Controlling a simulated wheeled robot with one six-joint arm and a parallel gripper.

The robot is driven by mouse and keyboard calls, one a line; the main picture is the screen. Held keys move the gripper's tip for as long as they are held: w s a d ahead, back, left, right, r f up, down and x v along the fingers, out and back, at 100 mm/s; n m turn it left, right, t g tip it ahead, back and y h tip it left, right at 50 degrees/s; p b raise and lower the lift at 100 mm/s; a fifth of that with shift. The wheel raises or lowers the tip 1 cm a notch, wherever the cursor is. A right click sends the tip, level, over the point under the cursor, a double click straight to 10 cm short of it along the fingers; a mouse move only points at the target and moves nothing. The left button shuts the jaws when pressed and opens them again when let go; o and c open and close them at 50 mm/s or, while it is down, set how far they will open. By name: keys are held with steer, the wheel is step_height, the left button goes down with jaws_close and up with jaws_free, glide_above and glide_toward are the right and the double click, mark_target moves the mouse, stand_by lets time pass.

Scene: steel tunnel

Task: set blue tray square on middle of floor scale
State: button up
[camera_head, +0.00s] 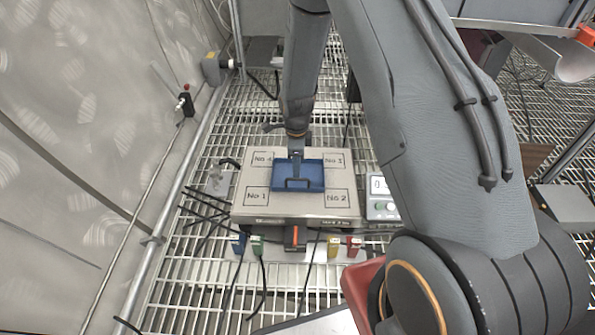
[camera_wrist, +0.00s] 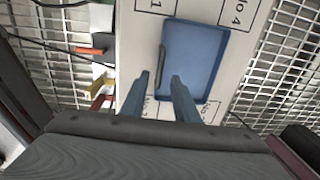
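The blue tray (camera_head: 312,186) lies flat on the pale top plate of the floor scale (camera_head: 270,208), near its middle and roughly square to its edges. The tray also shows in the wrist view (camera_wrist: 205,50), with a handle along its left side there. The plate carries printed boxes No 1 to No 4 around the tray. In the head view my gripper (camera_head: 297,153) is over the tray's far edge. Exact finger height above the tray is hard to tell.
A display box (camera_head: 381,198) stands at the scale's right. Coloured clips (camera_head: 258,246) and cables lie on the grating in front. A pipe and tunnel wall (camera_head: 80,150) run along the left. Grating left of the scale carries black cables.

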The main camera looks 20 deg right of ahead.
steer(key=shift+r, duration=0.65)
steer(key=s+a+r+n, duration=0.6)
steer(key=a+r+n, duration=0.15)
steer(key=r, duration=0.35)
steer(key=s+a+r+n, duration=0.65)
steer(key=a+r, duration=0.25)
steer(key=r, duration=0.3)
steer(key=s+a+r+n+y, duration=0.1)
steer(key=s+r+n, duration=0.4)
steer(key=s, duration=0.6)
steer(key=s+a+r+n+y, duration=0.1)
steer(key=s+a+r+n, duration=0.1)
steer(key=s+r+n, duration=0.3)
steer(key=s+n, duration=0.3)
steer(key=s, duration=0.3)
steer(key=shift+s+a+r+g, duration=0.15)
steer(key=shift+s+a+g, duration=0.15)
steer(key=shift+a+g, duration=0.1)
